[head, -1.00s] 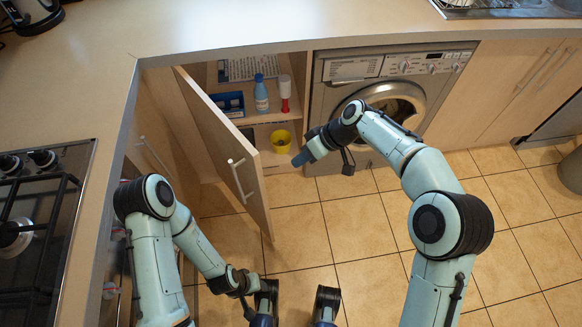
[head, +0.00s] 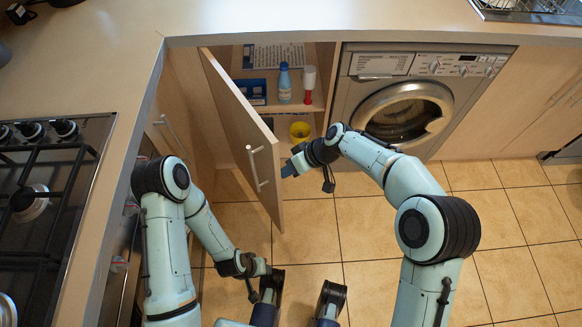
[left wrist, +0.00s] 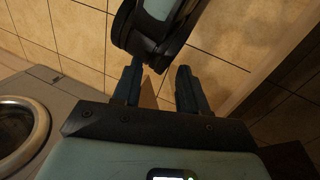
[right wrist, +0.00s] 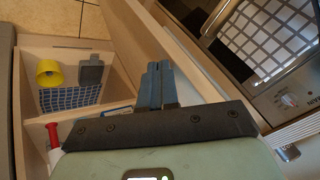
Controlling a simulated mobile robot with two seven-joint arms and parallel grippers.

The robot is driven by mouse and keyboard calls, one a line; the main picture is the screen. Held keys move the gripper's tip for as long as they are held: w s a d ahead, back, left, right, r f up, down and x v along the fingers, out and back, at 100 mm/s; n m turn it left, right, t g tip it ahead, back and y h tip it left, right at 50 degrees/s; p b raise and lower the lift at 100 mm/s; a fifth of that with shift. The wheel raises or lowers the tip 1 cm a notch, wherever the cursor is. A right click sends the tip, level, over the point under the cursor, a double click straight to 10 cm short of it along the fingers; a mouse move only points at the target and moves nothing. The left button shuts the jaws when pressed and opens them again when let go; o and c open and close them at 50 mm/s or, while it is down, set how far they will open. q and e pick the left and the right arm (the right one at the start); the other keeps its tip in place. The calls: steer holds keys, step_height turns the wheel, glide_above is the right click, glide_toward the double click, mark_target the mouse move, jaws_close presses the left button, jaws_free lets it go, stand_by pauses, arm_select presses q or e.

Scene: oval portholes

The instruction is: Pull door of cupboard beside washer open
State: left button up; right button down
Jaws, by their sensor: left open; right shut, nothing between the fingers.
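The cupboard door (head: 232,112) stands partly open, hinged at the left. Its outer face carries a bar handle (head: 256,168). The cupboard's shelves (head: 313,103) show through the gap, beside the washer (head: 405,112). My right gripper (head: 288,170) is shut and empty, just right of the door's free edge, on its inner side. In the right wrist view its fingers (right wrist: 156,85) are together in front of the door panel (right wrist: 186,62); contact cannot be told. My left gripper (left wrist: 158,88) is open and empty above the floor, away from the door.
Inside stand a blue bottle (head: 285,82), a red-and-white bottle (head: 308,84) and a yellow cup (head: 300,131). A hob (head: 50,185) and worktop (head: 100,60) lie left. The tiled floor (head: 505,215) at right is clear.

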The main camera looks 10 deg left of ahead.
arm_select(q)
steer(key=shift+g, duration=0.6)
steer(key=s+r, duration=0.1)
steer(key=s+d+r+p, duration=0.1)
steer(key=s+p, duration=0.1)
steer(key=shift+s+d+r, duration=0.25)
steer(key=shift+d+r, duration=0.05)
steer(key=shift+r, duration=0.1)
arm_select(e)
steer(key=s+a+m+t, duration=0.1)
steer(key=s+a, duration=1.1)
steer(key=a, duration=0.2)
steer(key=shift+m, duration=0.3)
steer(key=shift+w, duration=0.1)
